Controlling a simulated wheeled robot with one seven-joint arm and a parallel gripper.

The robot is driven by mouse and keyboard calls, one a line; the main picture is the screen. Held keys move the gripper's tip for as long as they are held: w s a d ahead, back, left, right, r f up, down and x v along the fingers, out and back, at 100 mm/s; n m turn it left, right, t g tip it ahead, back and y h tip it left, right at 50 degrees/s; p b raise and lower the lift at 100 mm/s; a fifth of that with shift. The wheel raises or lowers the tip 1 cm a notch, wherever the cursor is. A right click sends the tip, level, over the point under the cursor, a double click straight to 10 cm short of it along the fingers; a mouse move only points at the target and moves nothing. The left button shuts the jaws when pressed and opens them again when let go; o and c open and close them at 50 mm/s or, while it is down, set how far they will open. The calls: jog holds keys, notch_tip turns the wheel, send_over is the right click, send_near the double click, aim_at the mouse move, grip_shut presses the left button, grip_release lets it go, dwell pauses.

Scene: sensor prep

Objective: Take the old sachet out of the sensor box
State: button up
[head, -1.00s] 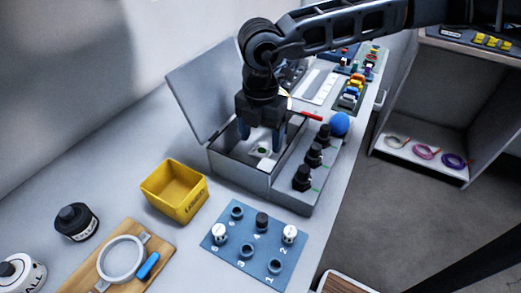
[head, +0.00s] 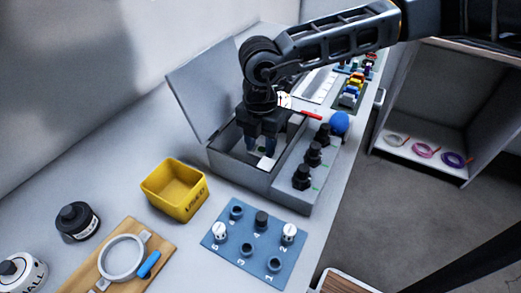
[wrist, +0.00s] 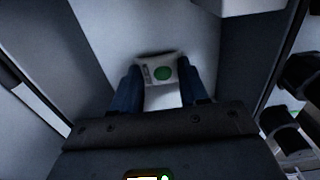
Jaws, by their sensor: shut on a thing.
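The grey sensor box (head: 238,176) stands on the counter with its lid (head: 200,98) raised at the back left. My gripper (head: 261,146) reaches down inside the box. In the wrist view, the old sachet (wrist: 162,72) is white with a green dot and dark print. It sits between the two blue fingertips (wrist: 163,92), and my gripper is shut on it. In the head view my fingers and the box wall mostly hide the sachet. I cannot tell whether it still touches the box floor.
A yellow bin (head: 174,190) stands left of the box. A blue numbered board (head: 256,240) with small caps lies in front. A wooden board (head: 112,263) with a ring lies at front left.

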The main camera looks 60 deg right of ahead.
jog(key=shift+c, duration=1)
